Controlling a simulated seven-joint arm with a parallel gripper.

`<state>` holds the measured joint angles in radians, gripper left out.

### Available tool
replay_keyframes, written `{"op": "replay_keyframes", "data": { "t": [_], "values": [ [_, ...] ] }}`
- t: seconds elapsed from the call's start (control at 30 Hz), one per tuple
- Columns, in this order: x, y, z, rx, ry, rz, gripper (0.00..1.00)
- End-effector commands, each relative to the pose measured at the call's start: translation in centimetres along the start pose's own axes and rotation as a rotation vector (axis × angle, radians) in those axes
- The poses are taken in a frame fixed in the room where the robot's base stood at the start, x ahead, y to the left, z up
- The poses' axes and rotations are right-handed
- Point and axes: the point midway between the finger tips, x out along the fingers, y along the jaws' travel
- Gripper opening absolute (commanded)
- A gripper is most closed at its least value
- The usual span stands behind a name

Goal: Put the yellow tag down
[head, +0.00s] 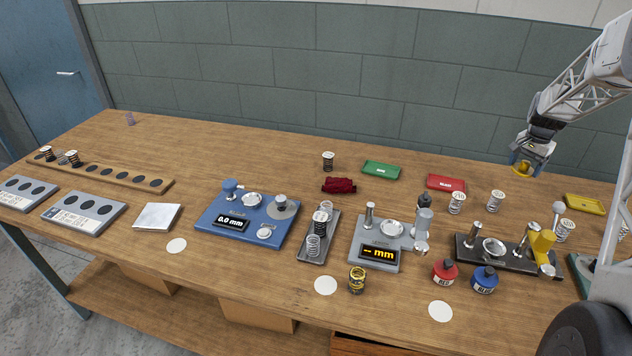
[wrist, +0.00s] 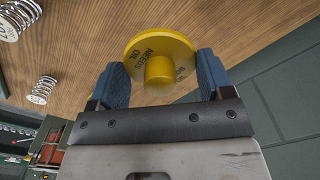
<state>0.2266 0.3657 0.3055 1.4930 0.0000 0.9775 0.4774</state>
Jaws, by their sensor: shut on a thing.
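The yellow tag (wrist: 160,48) is a round disc with a short knob and dark lettering on its face, partly readable as "NEEDS". The tag appears to be held above the wood. The gap under it is hard to judge.
White-topped springs (head: 496,201) stand below the gripper in the picture. A red tray (head: 447,182) is to its left and a yellow tray (head: 584,204) to its right. A black fixture (head: 510,262) and red and blue bottles (head: 485,280) are nearer the front.

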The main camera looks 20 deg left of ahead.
Motion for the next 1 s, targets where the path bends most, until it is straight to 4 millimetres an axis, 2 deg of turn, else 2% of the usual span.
{"op": "replay_keyframes", "data": {
  "t": [0.27,0.47,1.0],
  "values": [
    [-0.1,-6.0,3.5,-0.14,0.0,0.0,0.5],
    [-0.1,-11.1,7.0,-0.266,0.0,0.0,0.5],
    [-0.1,-23.4,17.8,-0.606,0.0,0.0,0.5]
  ]
}}
